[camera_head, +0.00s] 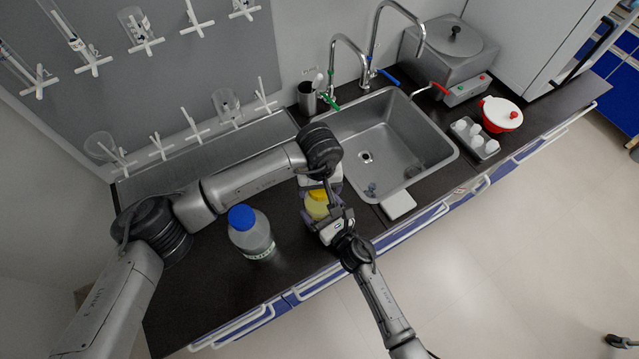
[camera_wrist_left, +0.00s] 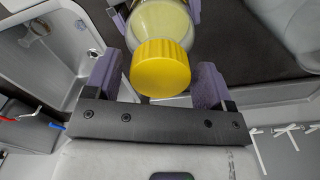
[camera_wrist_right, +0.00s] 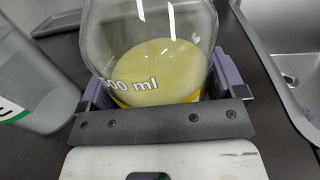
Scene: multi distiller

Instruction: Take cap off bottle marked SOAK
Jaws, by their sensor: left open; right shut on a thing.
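A clear bottle with pale yellow liquid and a yellow cap (camera_head: 317,204) is between my two grippers in the head view. My right gripper (camera_head: 333,222) is shut on the bottle's body; the right wrist view shows the glass (camera_wrist_right: 150,35) marked "500 ml" between its fingers. My left gripper (camera_wrist_left: 162,85) is open, with one finger on each side of the yellow cap (camera_wrist_left: 161,68), and gaps show beside the cap. A blue-capped bottle (camera_head: 251,235) with a white and green label stands to the left. I cannot read SOAK on either bottle.
A sink (camera_head: 400,135) with taps is behind and to the right. A rack wall (camera_head: 150,80) is at the back left. The front-left counter (camera_head: 190,300) is clear.

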